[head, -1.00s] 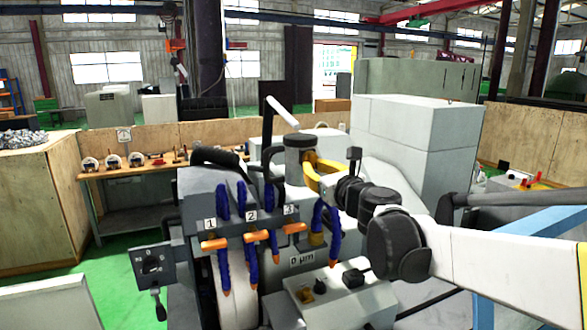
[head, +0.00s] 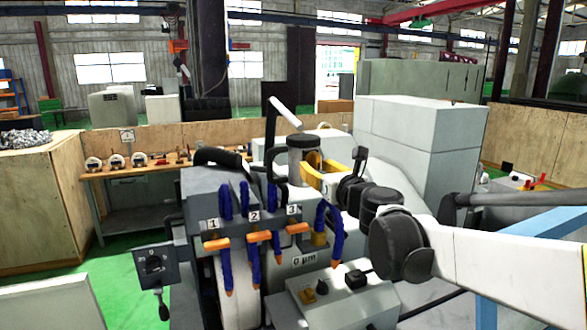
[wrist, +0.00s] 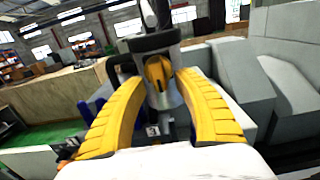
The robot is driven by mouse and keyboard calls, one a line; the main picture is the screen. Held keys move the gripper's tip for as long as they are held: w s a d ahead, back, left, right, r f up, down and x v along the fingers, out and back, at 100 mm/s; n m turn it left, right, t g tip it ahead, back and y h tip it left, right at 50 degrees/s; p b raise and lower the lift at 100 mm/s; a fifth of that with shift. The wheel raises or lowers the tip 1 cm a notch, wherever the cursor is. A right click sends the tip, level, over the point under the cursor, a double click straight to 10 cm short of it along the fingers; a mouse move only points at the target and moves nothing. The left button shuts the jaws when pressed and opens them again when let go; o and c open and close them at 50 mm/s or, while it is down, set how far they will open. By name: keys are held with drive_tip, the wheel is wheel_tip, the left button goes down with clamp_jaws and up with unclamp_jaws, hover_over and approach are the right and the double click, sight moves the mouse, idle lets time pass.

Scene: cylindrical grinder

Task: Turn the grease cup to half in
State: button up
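The grease cup (head: 303,158) is an upright grey cylinder with a dark cap on top of the machine. In the wrist view the cup (wrist: 153,43) stands between my fingertips, with its dark band above and a yellow rounded part below it. My gripper (wrist: 151,64) has yellow ribbed fingers spread to the left and right of the cup. In the head view my gripper (head: 322,170) is close on the right side of the cup. I see a gap beside the cup in the wrist view, but actual contact cannot be told. The far side of the cup is hidden.
A lever with a pale handle (head: 284,114) rises just left of the cup. Blue hoses with orange valves (head: 257,237) hang in front, marked 1, 2 and 3. A tall grey cabinet (head: 420,140) stands behind my arm on the right. A wooden bench (head: 150,167) is behind.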

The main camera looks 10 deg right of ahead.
drive_tip(key=shift+w+f, duration=0.1)
drive_tip(key=s+d, duration=0.2)
drive_tip(key=s, duration=0.9)
drive_tip(key=shift+s+d, duration=0.15)
drive_tip(key=shift+s, duration=0.25)
